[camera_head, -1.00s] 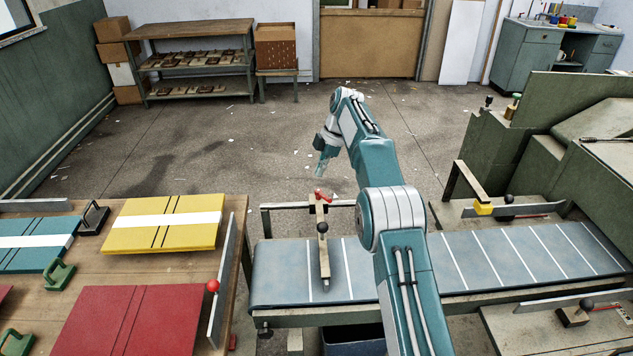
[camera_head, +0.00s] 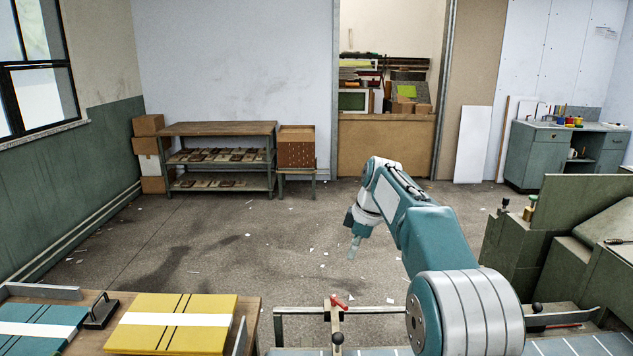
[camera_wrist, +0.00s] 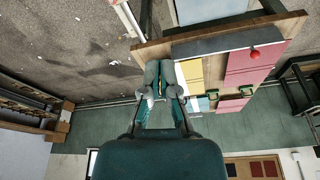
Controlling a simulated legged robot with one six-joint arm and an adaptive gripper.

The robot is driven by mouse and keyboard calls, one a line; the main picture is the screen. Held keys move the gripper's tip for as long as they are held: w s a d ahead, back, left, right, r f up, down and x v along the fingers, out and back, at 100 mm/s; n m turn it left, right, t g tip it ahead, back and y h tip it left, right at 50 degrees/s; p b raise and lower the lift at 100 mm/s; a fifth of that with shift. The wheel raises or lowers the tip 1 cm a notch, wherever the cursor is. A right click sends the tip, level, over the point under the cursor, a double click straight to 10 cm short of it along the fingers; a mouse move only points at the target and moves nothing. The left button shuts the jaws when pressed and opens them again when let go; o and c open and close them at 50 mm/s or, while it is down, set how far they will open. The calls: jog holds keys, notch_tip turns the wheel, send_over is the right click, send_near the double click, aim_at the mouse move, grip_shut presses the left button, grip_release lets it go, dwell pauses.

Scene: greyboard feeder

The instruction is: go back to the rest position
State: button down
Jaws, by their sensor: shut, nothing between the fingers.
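My arm reaches up from the bottom right of the head view and bends forward over open floor. My gripper (camera_head: 354,247) hangs at its end, fingers pointing down, above the floor and beyond the conveyor. In the wrist view my gripper (camera_wrist: 160,92) shows with its fingers together and nothing held. The table with boards (camera_wrist: 150,50) shows behind the fingers there, upside down. The gripper looks clear of every surface.
A yellow board (camera_head: 172,338) lies on the table at lower left. Green machine housing (camera_head: 550,230) stands at right. A shelf (camera_head: 220,131) stands at the back wall. The floor between is open.

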jog(key=s+d+r+m+t+h, duration=0.15)
jog(key=s+r+m, duration=0.25)
jog(key=s, duration=0.6)
jog(key=s+d+r+m+t, duration=0.1)
jog(key=s+d+r+m, duration=0.25)
jog(key=s, duration=0.65)
jog(key=s+d+f+m+t, duration=0.1)
jog(key=s+f+m, duration=0.3)
jog(key=s, duration=0.5)
jog(key=s+f+m+t+h, duration=0.1)
jog(key=s+f+m, duration=0.2)
jog(key=s, duration=0.6)
jog(key=shift+s+d+f+m, duration=0.25)
jog(key=shift+d+f+m, duration=0.15)
jog(key=shift+f, duration=0.45)
jog(key=shift+h, duration=0.25)
